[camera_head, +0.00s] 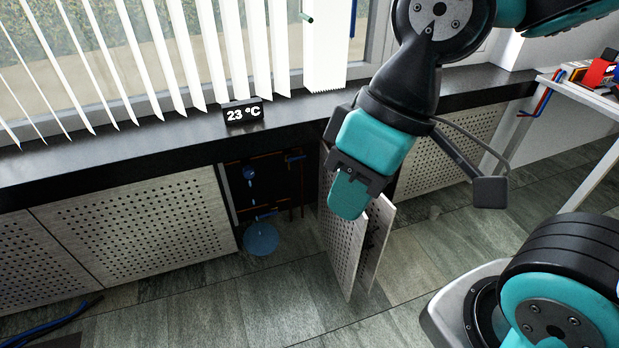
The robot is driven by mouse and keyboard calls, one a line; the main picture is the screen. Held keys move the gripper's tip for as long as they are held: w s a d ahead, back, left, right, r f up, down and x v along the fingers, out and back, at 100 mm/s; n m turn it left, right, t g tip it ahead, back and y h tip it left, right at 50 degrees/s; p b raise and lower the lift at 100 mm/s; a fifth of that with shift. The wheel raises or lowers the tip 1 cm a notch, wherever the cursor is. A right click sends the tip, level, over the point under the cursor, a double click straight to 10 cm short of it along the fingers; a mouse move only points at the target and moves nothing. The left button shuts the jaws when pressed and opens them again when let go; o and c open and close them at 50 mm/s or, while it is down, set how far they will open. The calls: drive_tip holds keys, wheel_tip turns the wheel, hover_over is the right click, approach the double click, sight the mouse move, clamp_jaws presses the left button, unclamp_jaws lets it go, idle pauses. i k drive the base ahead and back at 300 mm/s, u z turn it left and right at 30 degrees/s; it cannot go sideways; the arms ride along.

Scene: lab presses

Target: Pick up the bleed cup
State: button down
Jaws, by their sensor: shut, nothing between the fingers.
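A round blue vessel (261,239), which looks like the bleed cup, is low in the dark opening under the sill, near the floor. Its inside cannot be made out. My gripper (348,197) hangs to the right of it and higher in the picture, in front of an open perforated panel. The gripper is shut and empty, apart from the vessel.
Perforated panels (140,235) flank the opening; the open panel (338,245) juts out to its right. Dark pipes and a blue knob (249,173) are inside. The dark sill (290,112) overhangs, holding a temperature display (243,114).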

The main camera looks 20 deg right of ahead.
sight(435, 211)
drive_tip(key=z, duration=2.55)
drive_tip(key=i, duration=2.1)
drive_tip(key=u, duration=3.9)
